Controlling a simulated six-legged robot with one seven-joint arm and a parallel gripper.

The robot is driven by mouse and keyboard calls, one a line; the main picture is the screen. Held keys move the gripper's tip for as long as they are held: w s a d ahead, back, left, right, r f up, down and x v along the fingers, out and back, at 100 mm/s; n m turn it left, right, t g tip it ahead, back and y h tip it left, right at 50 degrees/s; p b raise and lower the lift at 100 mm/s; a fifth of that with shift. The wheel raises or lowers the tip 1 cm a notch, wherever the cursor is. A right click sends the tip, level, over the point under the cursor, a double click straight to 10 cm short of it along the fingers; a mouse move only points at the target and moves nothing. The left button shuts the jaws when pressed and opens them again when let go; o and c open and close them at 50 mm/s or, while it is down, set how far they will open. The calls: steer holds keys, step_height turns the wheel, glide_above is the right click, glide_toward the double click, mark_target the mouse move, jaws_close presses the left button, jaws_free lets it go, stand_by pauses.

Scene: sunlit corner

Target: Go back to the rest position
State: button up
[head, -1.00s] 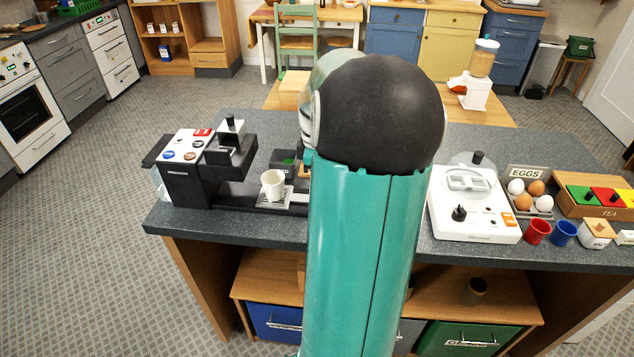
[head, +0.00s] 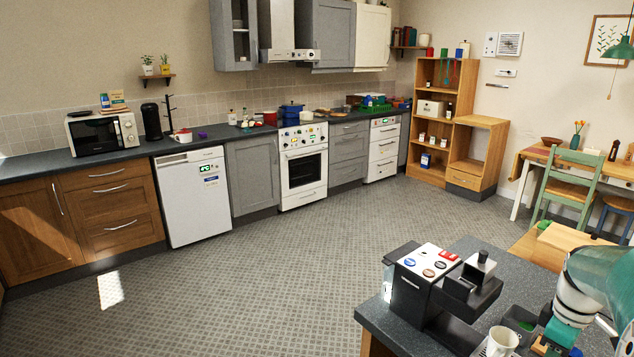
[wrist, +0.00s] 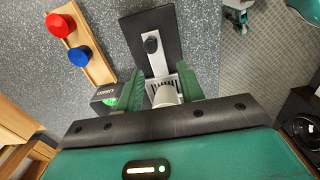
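My gripper shows in the wrist view (wrist: 160,88) with its two green fingers spread apart. In the head view the cup (head: 502,341) stands upright at the coffee machine (head: 438,290), near the bottom edge. My arm comes in from the right edge there, its end just right of the cup. The fingertips are hard to make out in the head view.
The dark island counter (head: 520,275) carries the machine. Patterned floor (head: 300,260) lies open toward the wall cabinets.

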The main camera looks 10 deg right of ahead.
steer(key=w+a+r+m+t+h, duration=0.1)
steer(key=w+a+r, duration=0.15)
steer(key=a, duration=0.75)
steer(key=w+a+r+m+t+h, duration=0.1)
steer(key=a+r, duration=0.3)
steer(key=a, duration=0.7)
steer(key=s+a+r+m+t+y, duration=0.1)
steer(key=s+a, duration=0.2)
steer(key=a, duration=0.5)
steer(key=s+a+m+t+y, duration=0.1)
steer(key=s+a+m+t, duration=0.1)
steer(key=a, duration=0.6)
steer(key=shift+s+a+r+t, duration=0.15)
steer(key=shift+s+r+t, duration=0.2)
steer(key=shift+s, duration=0.55)
steer(key=shift+c, duration=0.5)
steer(key=shift+c, duration=0.7)
